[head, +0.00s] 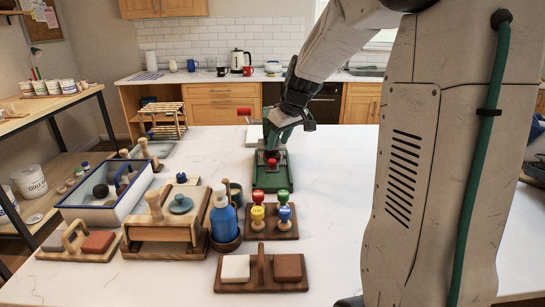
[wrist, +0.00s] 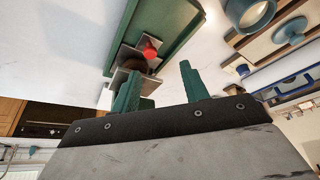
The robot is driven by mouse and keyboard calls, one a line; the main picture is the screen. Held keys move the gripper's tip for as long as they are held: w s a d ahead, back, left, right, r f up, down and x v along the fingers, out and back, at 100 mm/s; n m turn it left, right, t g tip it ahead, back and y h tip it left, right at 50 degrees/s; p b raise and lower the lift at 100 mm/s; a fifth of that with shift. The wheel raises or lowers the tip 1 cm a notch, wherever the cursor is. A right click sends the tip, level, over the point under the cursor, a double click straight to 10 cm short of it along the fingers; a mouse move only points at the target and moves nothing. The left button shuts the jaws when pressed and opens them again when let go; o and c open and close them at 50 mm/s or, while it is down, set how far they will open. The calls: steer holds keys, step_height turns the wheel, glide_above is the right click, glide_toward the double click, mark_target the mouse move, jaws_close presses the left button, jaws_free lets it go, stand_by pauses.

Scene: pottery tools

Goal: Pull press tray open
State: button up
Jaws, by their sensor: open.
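A green press tray (head: 271,178) with raised edges lies on the white table, in the middle of the head view. A red knob (head: 271,162) stands on a grey metal part at its far end. In the wrist view the tray (wrist: 185,25) runs along the top, with the red knob (wrist: 150,52) just beyond the fingers. My gripper (head: 272,140) hangs over the far end of the press, pointing down. Its two green fingers (wrist: 160,72) are spread, with nothing held between them. My gripper hides part of the press behind the knob.
A stamp holder (head: 274,232) with several coloured stamps and a blue bottle (head: 223,218) stand in front of the tray. A wooden box (head: 163,229) and a blue-rimmed tray (head: 108,200) stand to the left. The table right of the green tray is clear up to my arm.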

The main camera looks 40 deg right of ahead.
mark_target(272, 160)
steer(key=x, duration=0.3)
steer(key=d+x, duration=0.1)
steer(key=x, duration=0.2)
steer(key=w+x, duration=0.1)
steer(key=x, duration=0.1)
steer(key=shift+d+f, duration=0.3)
steer(key=shift+d, duration=0.1)
jaws_close()
steer(key=s+a, duration=0.2)
steer(key=s, duration=0.1)
steer(key=s+a, duration=0.4)
steer(key=s, duration=0.1)
steer(key=shift+s, duration=0.35)
